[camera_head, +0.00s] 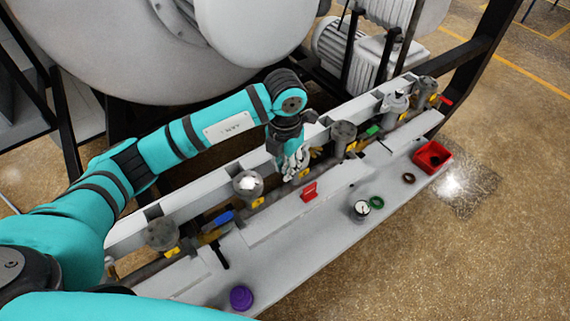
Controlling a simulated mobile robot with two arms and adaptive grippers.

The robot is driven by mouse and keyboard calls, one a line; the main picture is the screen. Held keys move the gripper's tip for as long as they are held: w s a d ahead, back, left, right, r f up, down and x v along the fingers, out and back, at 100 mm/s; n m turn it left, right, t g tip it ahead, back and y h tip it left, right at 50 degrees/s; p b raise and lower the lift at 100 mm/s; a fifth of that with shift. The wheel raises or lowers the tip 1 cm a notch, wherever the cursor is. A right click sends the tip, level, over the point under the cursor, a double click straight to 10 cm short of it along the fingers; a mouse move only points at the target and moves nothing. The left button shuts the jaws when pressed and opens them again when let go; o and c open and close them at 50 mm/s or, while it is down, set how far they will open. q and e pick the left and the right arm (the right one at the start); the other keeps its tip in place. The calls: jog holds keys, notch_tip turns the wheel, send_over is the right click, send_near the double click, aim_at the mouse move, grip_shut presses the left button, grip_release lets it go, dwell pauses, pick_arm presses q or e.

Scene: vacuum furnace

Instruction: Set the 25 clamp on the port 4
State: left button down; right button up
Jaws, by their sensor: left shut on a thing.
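My left gripper (294,163) reaches down over the middle of the pipe manifold. It is shut on a small metallic piece, which looks like the 25 clamp, but the fingers hide most of it. Several upright ports stand in a row along the manifold: a grey one (162,234), one with a bright silver top (248,184), a grey one (343,132) and a silver-topped one (395,103). Yellow tags sit beside them, but their numbers are too small to read, so I cannot tell which is port 4. My right gripper is not in view.
A grey shelf (305,246) runs in front of the manifold. On it are a purple round part (241,298), a gauge (361,209), a green ring (376,203), a dark ring (408,178) and a red bin (432,157). Red (309,191) and blue (218,221) valve handles stick out.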

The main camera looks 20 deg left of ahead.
pick_arm(q)
jog(key=c, duration=1.1)
grip_release()
jog(key=shift+c, duration=0.2)
notch_tip(320, 180, up, 12)
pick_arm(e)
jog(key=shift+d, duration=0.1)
